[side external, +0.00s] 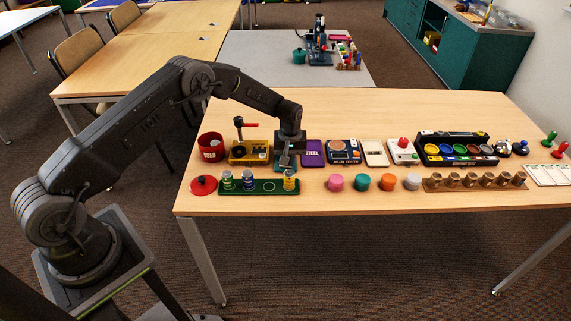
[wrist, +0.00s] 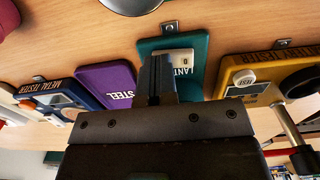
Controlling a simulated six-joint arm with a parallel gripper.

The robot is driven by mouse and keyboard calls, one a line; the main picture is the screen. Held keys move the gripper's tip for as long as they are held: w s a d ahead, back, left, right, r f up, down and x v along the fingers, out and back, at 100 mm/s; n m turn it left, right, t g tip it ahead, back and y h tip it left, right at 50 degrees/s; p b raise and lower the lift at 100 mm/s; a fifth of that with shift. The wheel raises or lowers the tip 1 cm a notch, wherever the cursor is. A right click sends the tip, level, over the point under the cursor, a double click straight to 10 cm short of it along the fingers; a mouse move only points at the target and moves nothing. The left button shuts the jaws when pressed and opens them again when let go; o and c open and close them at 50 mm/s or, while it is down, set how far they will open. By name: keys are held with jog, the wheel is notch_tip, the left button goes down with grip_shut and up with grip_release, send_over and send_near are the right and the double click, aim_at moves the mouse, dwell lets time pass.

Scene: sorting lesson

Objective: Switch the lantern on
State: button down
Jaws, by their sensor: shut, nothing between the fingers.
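In the side external view the teal box (side external: 278,160) is mostly hidden by my gripper. My gripper (wrist: 160,62) is shut and empty, its fingertips over the cream plate and covering part of it. I cannot tell whether they touch it. In the side external view my gripper (side external: 285,163) points down there.
A purple STEEL tray (side external: 313,153) and a metal tester (side external: 344,151) stand to the right. A green rack (side external: 268,187) with several small jars lies in front.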

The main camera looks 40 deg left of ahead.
jog(key=shift+r, duration=3.45)
jog(key=s+d+r+m+t, duration=0.15)
jog(key=s+r, duration=0.45)
jog(key=r, duration=0.6)
jog(key=s+d+r+m+t, duration=0.1)
jog(key=s+d+r+m, duration=0.15)
jog(key=s+r, duration=0.6)
jog(key=s+d+r+m+t, duration=0.1)
jog(key=s+r+m, duration=0.1)
jog(key=s, duration=0.9)
jog(key=s+d+r+m+t, duration=0.1)
jog(key=s+r, duration=0.4)
jog(key=s, duration=0.6)
jog(key=shift+d+r+m+t, duration=0.15)
jog(key=shift+d+m+t, duration=0.35)
jog(key=shift+m, duration=0.5)
jog(key=shift+a, duration=0.1)
